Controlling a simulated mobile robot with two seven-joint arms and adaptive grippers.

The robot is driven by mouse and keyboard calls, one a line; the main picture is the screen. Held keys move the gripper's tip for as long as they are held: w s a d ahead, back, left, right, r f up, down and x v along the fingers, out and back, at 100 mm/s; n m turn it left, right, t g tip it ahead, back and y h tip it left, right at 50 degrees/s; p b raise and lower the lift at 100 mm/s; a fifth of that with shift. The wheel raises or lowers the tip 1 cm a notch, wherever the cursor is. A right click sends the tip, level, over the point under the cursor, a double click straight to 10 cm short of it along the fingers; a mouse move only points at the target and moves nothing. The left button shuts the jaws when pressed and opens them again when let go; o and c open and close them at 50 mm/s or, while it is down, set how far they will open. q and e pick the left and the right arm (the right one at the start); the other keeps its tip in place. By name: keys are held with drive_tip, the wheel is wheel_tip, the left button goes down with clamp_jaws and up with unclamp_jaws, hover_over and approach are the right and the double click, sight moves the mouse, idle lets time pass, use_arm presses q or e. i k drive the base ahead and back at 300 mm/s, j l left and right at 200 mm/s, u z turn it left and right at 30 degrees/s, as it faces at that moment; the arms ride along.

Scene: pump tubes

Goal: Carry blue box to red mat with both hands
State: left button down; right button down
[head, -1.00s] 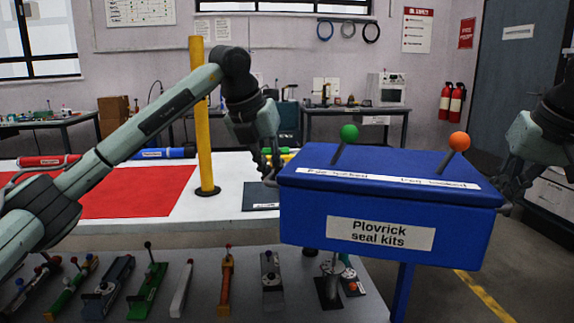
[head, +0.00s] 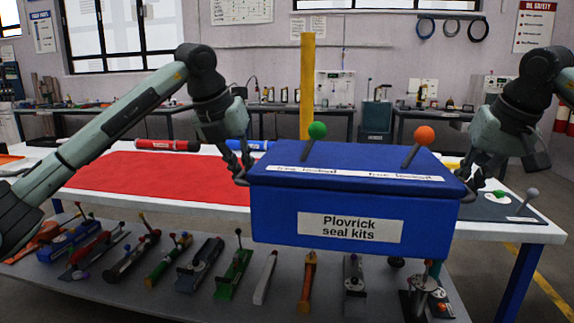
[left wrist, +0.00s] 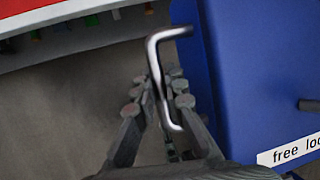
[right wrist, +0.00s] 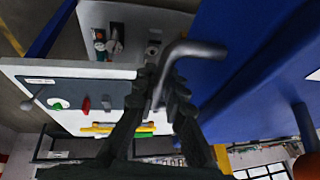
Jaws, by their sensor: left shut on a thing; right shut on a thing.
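The blue box (head: 300,215) carries a label reading "Plovrick seal kits" and has a green-knobbed and an orange-knobbed lever on its lid. It hangs level in the air in front of the table. My left gripper (head: 242,178) is shut on the metal handle at the box's left side, and the handle shows between the fingers in the left wrist view (left wrist: 160,75). My right gripper (head: 468,190) is shut on the right handle, which shows in the right wrist view (right wrist: 190,50). The red mat (head: 130,175) lies flat on the white table, left of and behind the box.
A yellow post (head: 307,85) stands behind the box. Red (head: 167,145) and blue (head: 247,146) cylinders lie along the mat's far side. A grey lower shelf (head: 200,305) with several small tools runs along the front. A dark panel (head: 500,205) lies on the table at right.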

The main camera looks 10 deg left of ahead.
sight(171, 170)
drive_tip(key=i+j, duration=0.2)
drive_tip(key=j, duration=0.25)
drive_tip(key=i+j, duration=0.2)
drive_tip(key=j, duration=0.2)
drive_tip(key=i+j, duration=0.15)
drive_tip(key=j, duration=0.3)
drive_tip(key=i+j, duration=0.2)
drive_tip(key=j, duration=0.2)
drive_tip(key=i+j, duration=0.2)
drive_tip(key=j, duration=0.25)
drive_tip(key=i+j, duration=0.2)
drive_tip(key=j, duration=0.2)
drive_tip(key=i+j, duration=0.15)
drive_tip(key=j, duration=0.3)
drive_tip(key=i+j, duration=0.2)
drive_tip(key=j, duration=0.2)
